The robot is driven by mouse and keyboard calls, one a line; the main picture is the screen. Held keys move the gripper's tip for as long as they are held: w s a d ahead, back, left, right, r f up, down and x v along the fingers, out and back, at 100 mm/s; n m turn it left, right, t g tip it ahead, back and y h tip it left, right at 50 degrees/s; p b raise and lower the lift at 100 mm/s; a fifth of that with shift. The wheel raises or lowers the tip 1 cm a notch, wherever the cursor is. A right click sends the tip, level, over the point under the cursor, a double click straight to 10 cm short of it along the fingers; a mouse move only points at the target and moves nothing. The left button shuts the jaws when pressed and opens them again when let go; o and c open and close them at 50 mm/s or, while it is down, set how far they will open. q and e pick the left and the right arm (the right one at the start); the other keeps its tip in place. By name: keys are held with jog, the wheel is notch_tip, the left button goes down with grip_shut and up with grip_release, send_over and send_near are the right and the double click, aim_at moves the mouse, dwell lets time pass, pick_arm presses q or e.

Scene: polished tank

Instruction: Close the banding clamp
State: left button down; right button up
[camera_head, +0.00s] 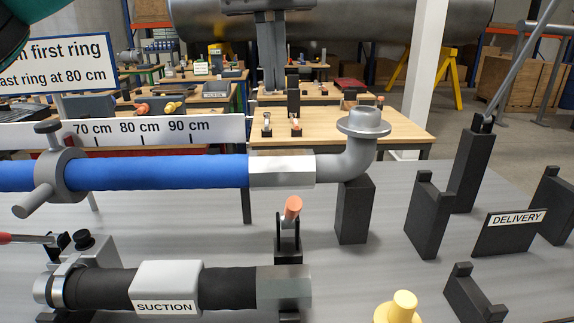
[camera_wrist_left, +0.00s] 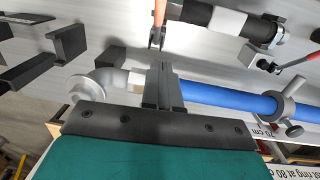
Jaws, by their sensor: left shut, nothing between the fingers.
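My left gripper (camera_head: 272,86) hangs fingers-down at the top centre, shut and empty, apart from the pipework. Its closed fingers show in the left wrist view (camera_wrist_left: 162,68). Which fitting is the banding clamp is unclear. An orange-handled lever (camera_head: 293,208) stands nearly upright in a dark bracket (camera_head: 288,242) between the two hoses; it shows beyond my fingertips in the left wrist view (camera_wrist_left: 159,14). A red-handled lever (camera_head: 18,238) lies roughly level beside the black suction hose (camera_head: 95,288); it also shows in the left wrist view (camera_wrist_left: 297,62). My right gripper is not in view.
A blue hose (camera_head: 160,172) with a T-handled ring (camera_head: 60,175) runs to a grey elbow (camera_head: 365,135). Dark posts (camera_head: 354,210) and the DELIVERY bracket (camera_head: 505,240) stand to the right. A yellow knob (camera_head: 403,305) is in front. The distance scale (camera_head: 215,132) is behind the blue hose.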

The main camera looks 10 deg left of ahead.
aim_at(290, 215)
pick_arm(q)
jog(key=f+b, duration=0.1)
jog(key=f, duration=0.2)
jog(key=s+d+f+b, duration=0.1)
jog(key=f, duration=0.3)
jog(key=s+f+b, duration=0.1)
jog(key=f, duration=0.2)
jog(key=shift+d+f, duration=0.2)
jog(key=shift+f, duration=0.1)
jog(key=shift+s+d+f, duration=0.25)
jog(key=shift+s+f, duration=0.15)
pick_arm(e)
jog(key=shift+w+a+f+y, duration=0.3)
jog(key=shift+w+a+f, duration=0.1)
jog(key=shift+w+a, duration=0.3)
pick_arm(q)
jog(key=shift+d, duration=0.1)
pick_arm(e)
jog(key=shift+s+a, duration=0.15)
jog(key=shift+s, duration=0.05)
